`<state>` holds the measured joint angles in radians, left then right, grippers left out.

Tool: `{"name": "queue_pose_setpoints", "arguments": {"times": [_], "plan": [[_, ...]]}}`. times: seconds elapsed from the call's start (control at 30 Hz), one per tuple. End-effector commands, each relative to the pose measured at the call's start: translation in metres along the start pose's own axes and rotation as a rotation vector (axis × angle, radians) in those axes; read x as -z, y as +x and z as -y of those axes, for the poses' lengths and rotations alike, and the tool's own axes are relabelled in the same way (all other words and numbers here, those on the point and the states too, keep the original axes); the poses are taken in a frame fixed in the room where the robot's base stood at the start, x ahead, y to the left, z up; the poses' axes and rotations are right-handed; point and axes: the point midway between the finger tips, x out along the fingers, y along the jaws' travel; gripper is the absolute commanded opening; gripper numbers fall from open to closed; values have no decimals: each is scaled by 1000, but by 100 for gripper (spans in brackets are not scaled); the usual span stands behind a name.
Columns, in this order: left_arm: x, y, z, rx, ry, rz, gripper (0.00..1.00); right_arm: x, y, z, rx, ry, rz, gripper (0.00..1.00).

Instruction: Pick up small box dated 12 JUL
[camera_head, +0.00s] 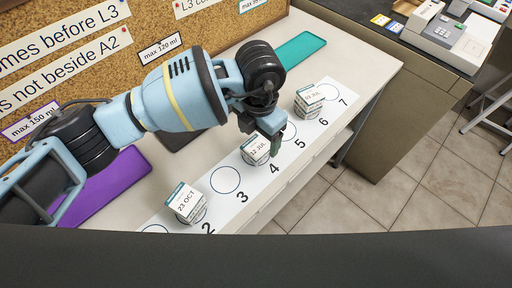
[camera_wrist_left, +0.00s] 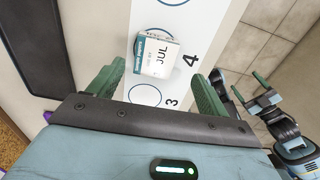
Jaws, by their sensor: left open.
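The small white box dated 12 JUL (camera_head: 256,150) stands on the numbered strip at spot 4, with a teal band along its top edge. My left gripper (camera_head: 264,138) is over it, open, with one green finger showing at its right side. In the left wrist view the box (camera_wrist_left: 157,57) lies ahead of the gap between the spread fingers (camera_wrist_left: 157,88), with JUL readable. Whether a finger touches it I cannot tell. My right gripper (camera_wrist_left: 250,90) shows at the right of the wrist view, its green fingers apart and empty.
A box dated 23 OCT (camera_head: 186,203) stands at spot 2, and another box with a red date (camera_head: 310,99) at spot 6. Spot 3 (camera_head: 225,180) is free. Purple (camera_head: 108,186) and teal (camera_head: 292,50) mats lie behind, before a corkboard (camera_head: 212,22).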

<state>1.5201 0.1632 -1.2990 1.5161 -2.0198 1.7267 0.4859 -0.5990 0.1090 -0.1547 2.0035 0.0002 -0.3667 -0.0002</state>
Motion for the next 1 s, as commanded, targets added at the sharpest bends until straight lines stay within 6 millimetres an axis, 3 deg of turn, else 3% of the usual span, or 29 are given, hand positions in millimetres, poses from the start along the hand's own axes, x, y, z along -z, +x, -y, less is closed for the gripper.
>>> {"name": "queue_pose_setpoints", "arguments": {"times": [0.27,0.63,0.87,1.0], "plan": [[0,9,-1,0,0,0,78,0,-1,0,0,0,1,74],[1,54,-7,2,0,0,78,2,-1,0,0,0,-2,74],[0,57,-7,1,1,2,78,4,0,0,-1,0,-6,74],[0,56,-7,1,2,2,64,5,1,-1,-1,-1,-10,74]]}}
